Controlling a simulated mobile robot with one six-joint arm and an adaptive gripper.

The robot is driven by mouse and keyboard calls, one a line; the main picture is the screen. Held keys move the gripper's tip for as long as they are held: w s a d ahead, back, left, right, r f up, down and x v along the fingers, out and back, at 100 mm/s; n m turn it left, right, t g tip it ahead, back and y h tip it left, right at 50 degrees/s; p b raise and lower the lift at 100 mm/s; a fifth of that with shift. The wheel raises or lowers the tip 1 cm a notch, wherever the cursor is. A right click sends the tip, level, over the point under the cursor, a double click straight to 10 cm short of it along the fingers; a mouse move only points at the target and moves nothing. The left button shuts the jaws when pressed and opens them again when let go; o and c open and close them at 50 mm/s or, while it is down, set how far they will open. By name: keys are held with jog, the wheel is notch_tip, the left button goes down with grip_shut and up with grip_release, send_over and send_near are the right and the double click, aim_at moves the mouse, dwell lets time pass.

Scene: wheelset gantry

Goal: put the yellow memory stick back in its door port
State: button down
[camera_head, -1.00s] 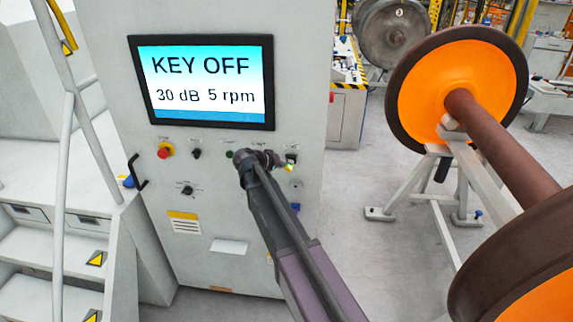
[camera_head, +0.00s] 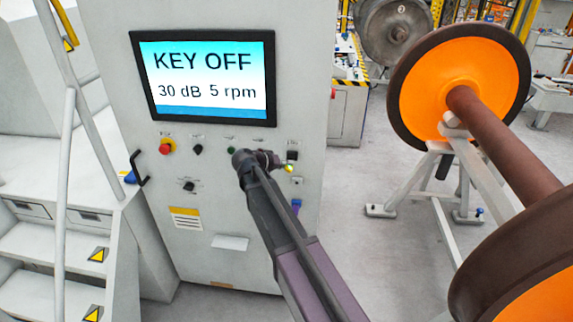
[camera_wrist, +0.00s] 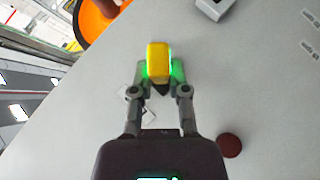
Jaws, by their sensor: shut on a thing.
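The yellow memory stick (camera_wrist: 158,60) is between the fingertips of my gripper (camera_wrist: 160,88) in the wrist view. My gripper is shut on it, and a green glow shows on both sides. The stick is in front of the pale cabinet door (camera_wrist: 255,90); I cannot tell whether it touches the door. In the head view the stick (camera_head: 289,168) is a small yellow spot at the tip of my gripper (camera_head: 279,162), just below a black fitting (camera_head: 292,155). The door port cannot be made out for certain; the gripper and stick may cover it.
The cabinet has a screen (camera_head: 203,78) reading KEY OFF, a red button (camera_head: 166,147) and several knobs. A blue item (camera_head: 296,204) is below the stick. Metal steps (camera_head: 50,245) stand left. An orange wheelset (camera_head: 450,85) on a stand is right, with clear floor between.

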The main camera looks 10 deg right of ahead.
jog(key=shift+s+a, duration=0.35)
jog(key=shift+s, duration=0.5)
dwell(0.5)
